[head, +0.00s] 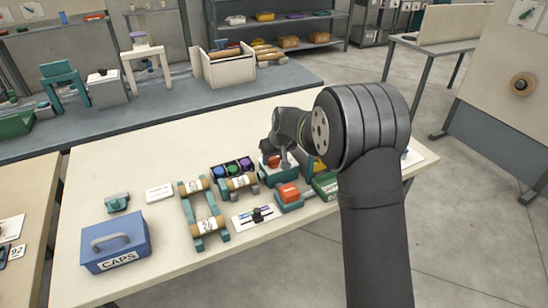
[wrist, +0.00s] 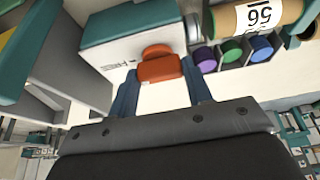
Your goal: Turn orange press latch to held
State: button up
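The orange press latch (wrist: 160,69) sits on a white and teal press housing (wrist: 115,50) in the wrist view. In the head view an orange part (head: 274,161) shows on the teal and white unit below my gripper (head: 283,152), partly covered by the arm. In the wrist view my gripper (wrist: 160,75) is open, with one blue finger on each side of the latch. The fingertips reach about level with it. I cannot tell whether either finger touches it. A rounded orange piece (wrist: 156,50) shows just beyond the latch.
Purple, green and blue caps (wrist: 232,50) in a dark rack stand close to the right of the latch, with a labelled roll (wrist: 258,15) beyond. Another orange block on a teal base (head: 289,193) stands nearby. A blue CAPS box (head: 115,245) is at the table's front left.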

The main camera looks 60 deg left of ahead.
jog(key=shift+n, duration=0.4)
jog(key=n+g, duration=0.1)
jog(key=n, duration=0.2)
jog(key=shift+w+n+g, duration=0.15)
jog(key=shift+n+g, duration=0.15)
jog(key=shift+g, duration=0.1)
jog(key=n+g+h, duration=0.1)
jog(key=n, duration=0.3)
jog(key=shift+w+a+n, duration=0.1)
jog(key=shift+n, duration=0.2)
jog(key=n, duration=0.2)
jog(key=n+g+h, duration=0.1)
jog(key=n, duration=0.1)
jog(key=shift+a+n+h, duration=0.15)
jog(key=shift+n+h, duration=0.15)
jog(key=n, duration=0.2)
jog(key=n+h, duration=0.1)
jog(key=n, duration=0.1)
jog(key=shift+g+h, duration=0.3)
jog(key=shift+n, duration=0.3)
jog(key=o, duration=1)
jog(key=v, duration=1.7)
jog(key=shift+w+a+r, duration=0.15)
jog(key=shift+w+a, duration=0.05)
jog(key=shift+a, duration=0.05)
